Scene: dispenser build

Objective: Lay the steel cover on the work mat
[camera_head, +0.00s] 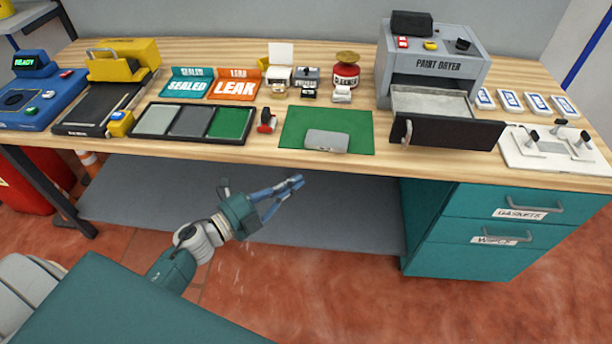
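The steel cover (327,141) is a small grey plate with rounded corners. My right gripper is not in view.

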